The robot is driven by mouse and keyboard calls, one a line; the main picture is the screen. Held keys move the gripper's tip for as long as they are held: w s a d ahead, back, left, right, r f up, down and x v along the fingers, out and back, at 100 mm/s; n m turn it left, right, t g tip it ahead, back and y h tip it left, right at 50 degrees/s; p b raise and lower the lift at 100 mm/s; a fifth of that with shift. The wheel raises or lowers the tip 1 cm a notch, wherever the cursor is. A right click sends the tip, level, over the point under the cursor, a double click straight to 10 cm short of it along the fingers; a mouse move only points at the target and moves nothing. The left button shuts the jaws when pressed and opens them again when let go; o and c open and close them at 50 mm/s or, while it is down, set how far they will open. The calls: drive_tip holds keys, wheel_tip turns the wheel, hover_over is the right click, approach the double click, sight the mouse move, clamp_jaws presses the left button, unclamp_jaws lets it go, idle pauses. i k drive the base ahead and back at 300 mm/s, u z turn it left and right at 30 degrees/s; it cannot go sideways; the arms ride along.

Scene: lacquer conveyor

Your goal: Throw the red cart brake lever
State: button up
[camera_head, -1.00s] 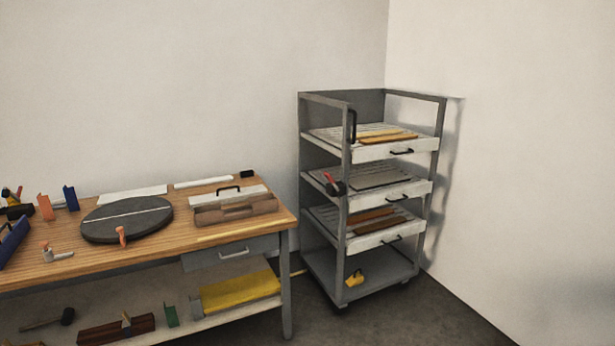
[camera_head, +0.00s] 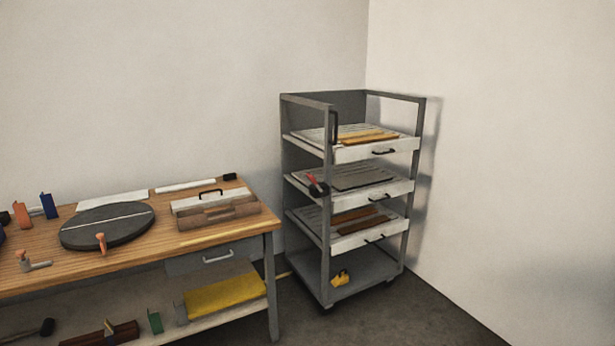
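The red brake lever (camera_head: 311,181) is small and sits on a dark round mount (camera_head: 319,190) on the front left post of the grey cart (camera_head: 325,235). It leans up and to the left. The cart stands in the corner, right of the workbench, with three white trays and a bottom deck. My gripper is not in view, so its state does not show.
A wooden workbench (camera_head: 150,245) at the left bears a dark round turntable (camera_head: 107,225) and several tools. A yellow object (camera_head: 340,278) lies on the cart's bottom deck. Grey floor (camera_head: 400,322) is free in front of the cart.

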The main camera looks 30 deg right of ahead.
sight(322, 193)
drive_tip(key=z, duration=0.05)
drive_tip(key=i, duration=0.95)
drive_tip(key=u, duration=0.05)
